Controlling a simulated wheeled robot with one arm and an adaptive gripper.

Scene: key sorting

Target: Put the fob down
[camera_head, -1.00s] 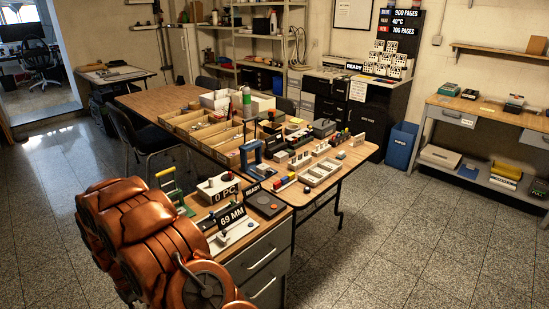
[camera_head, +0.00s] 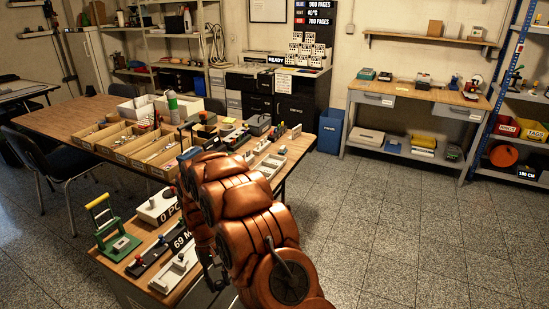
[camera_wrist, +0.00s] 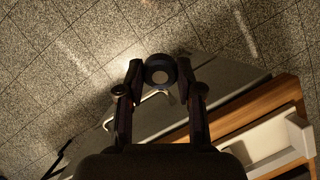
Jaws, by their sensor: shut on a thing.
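In the head view my orange arm covers much of the view of the cabinet's right side, and I cannot make out the fob there.
A green stand with a yellow handle (camera_head: 113,240) is at the near left. A blue bin (camera_head: 330,130) stands by the back wall. The floor on the right is clear.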

